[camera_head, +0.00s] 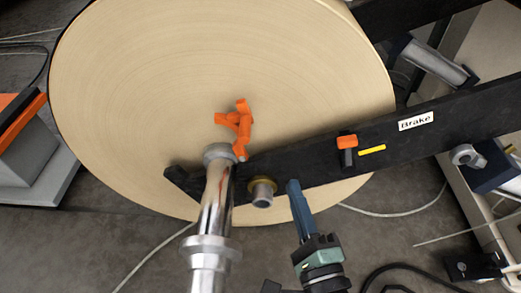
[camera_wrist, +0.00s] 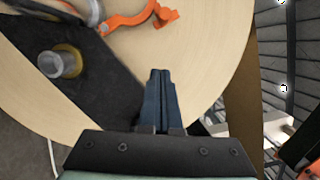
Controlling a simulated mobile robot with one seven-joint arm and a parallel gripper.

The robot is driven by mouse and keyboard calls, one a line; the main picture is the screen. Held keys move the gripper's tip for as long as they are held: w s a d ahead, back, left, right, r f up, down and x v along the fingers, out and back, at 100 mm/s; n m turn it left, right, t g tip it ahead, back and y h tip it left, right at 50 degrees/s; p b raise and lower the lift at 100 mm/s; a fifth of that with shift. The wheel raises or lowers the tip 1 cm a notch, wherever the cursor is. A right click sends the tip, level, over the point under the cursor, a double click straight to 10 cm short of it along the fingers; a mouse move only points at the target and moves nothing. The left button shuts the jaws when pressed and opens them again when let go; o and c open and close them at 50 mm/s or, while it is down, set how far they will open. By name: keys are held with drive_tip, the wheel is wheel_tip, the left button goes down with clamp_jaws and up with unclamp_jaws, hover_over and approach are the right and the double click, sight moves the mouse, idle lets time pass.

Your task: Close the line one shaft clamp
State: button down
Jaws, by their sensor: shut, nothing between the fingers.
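The orange shaft clamp (camera_head: 243,125) shows against the face of the big kraft roll (camera_head: 150,90), just above the end of the shiny metal shaft (camera_head: 214,205). Its arms stick up and left; its lower end meets the dark arm. In the wrist view the orange clamp (camera_wrist: 130,18) is at the top, cut off by the frame edge, with a hooked end pointing right. I cannot tell whether it is latched. My gripper (camera_head: 293,184) is shut and empty, right of and below the clamp, apart from it. Its fingers (camera_wrist: 160,74) point toward the roll in the wrist view.
A black arm (camera_head: 290,165) runs across the roll, with a brass-collared stub (camera_head: 262,192) close left of my gripper. It carries an orange-topped brake lever (camera_head: 347,143) and a "Brake" label (camera_head: 416,121). Cables lie on the grey floor. An orange-edged grey unit (camera_head: 35,150) stands at left.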

drive_tip(key=w+a+r, duration=0.2)
drive_tip(key=w+a, duration=0.4)
drive_tip(key=w, duration=0.3)
drive_tip(key=shift+w, duration=0.15)
drive_tip(key=shift+a, duration=0.15)
idle(0.3)
drive_tip(key=shift+a+r+n+p, duration=0.1)
drive_tip(key=shift+a+n+p, duration=0.2)
drive_tip(key=shift+p, duration=0.05)
